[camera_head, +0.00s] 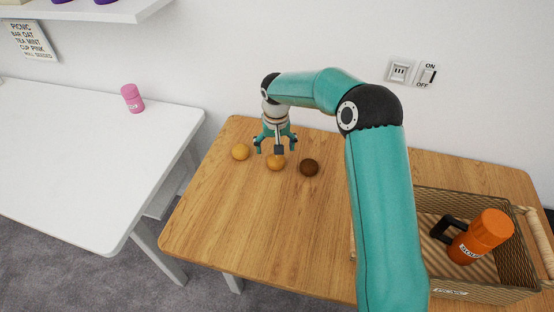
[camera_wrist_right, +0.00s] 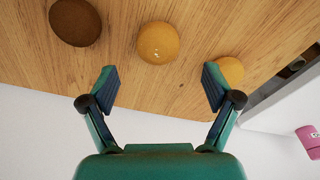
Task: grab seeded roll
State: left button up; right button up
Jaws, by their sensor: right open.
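Three round rolls lie in a row on the wooden table. The middle roll (camera_head: 276,162) is golden brown; in the right wrist view (camera_wrist_right: 158,42) it shows a few pale specks, perhaps seeds. A lighter yellow roll (camera_head: 240,152) lies to its left, and a dark brown roll (camera_head: 309,167) to its right. My right gripper (camera_head: 276,147) points down, open and empty, just above and behind the middle roll. In the right wrist view the middle roll lies beyond the gap between the fingertips (camera_wrist_right: 160,84), apart from them. My left gripper is out of view.
A wicker basket (camera_head: 428,205) holding an orange flask (camera_head: 482,236) stands at the table's right. A wall runs behind. The wooden table's front left is clear.

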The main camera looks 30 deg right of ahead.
aim_at(276, 157)
jog(key=shift+f, duration=0.5)
jog(key=f, duration=0.1)
jog(key=f+p, duration=0.1)
jog(key=f, duration=0.2)
jog(key=shift+w+d+p, duration=0.2)
jog(key=shift+d+p, duration=0.05)
jog(key=shift+p, duration=0.05)
jog(key=shift+w+f, duration=0.1)
jog(key=shift+f, duration=0.5)
jog(key=c, duration=1.2)
